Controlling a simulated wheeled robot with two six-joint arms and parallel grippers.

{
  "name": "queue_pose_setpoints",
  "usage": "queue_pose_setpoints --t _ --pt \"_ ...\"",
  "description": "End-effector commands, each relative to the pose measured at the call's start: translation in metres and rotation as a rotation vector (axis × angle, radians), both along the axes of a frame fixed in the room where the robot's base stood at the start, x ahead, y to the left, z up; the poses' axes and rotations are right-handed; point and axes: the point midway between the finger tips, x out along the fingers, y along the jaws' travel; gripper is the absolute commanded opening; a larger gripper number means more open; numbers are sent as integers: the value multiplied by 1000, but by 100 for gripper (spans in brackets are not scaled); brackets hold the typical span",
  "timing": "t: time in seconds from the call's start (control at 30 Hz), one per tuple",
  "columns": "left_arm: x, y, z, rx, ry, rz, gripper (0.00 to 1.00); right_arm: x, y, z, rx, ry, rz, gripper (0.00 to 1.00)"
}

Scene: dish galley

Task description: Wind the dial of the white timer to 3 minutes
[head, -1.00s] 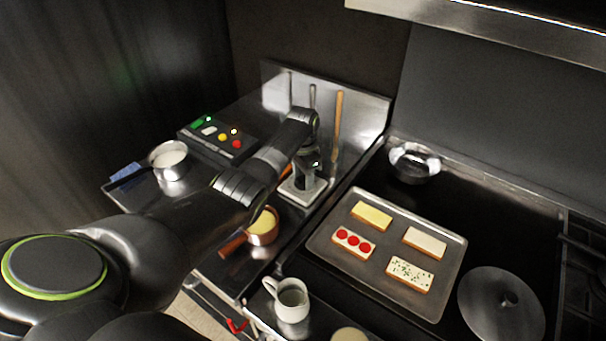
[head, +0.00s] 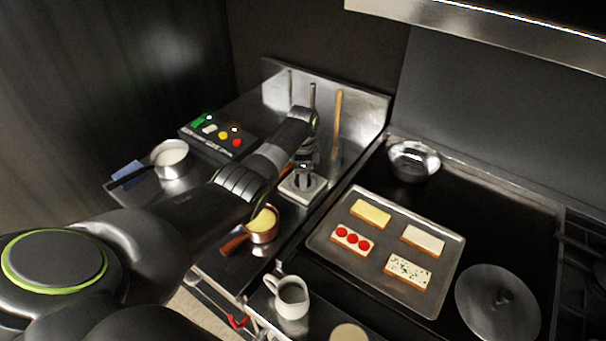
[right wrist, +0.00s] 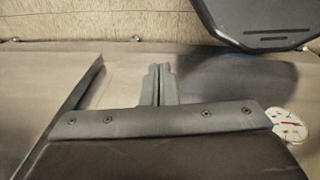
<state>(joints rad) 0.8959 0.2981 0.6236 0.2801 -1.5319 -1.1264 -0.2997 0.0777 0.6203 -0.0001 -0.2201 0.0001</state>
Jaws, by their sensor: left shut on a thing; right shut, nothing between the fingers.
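A white square-based thing, which looks like the white timer (head: 298,195), stands on the steel counter by the back panel in the head view. My left gripper (head: 303,177) comes down on it from above and is shut on its dial. The fingers and wrist hide most of the dial, so its setting cannot be read. My right gripper (right wrist: 156,84) is shut and empty in the right wrist view. A round white dial face with red marks (right wrist: 290,125) shows at that view's right edge; I cannot tell what it belongs to.
A button panel (head: 197,143), a pot of white liquid (head: 171,172) and a copper pan (head: 262,238) lie around my left arm. A wooden-handled tool (head: 337,125) stands behind. A tray of toasts (head: 335,258), steel bowl (head: 414,175) and white jug (head: 292,310) are to the right.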

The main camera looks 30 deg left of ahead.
Motion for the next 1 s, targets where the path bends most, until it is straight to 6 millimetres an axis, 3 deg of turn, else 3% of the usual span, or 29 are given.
queue_pose_setpoints --t 0.4,0.43,0.57,1.0 --pt "1 0 2 0 -4 -7 22 0 -1 0 -1 0 0 0" --pt "1 0 2 0 -4 -7 48 0 -1 0 -1 0 0 0" --pt "1 0 1 1 -3 -6 65 0 -2 0 -2 0 1 0" --pt "1 0 9 1 -3 -5 66 0 -3 0 -4 0 2 0"
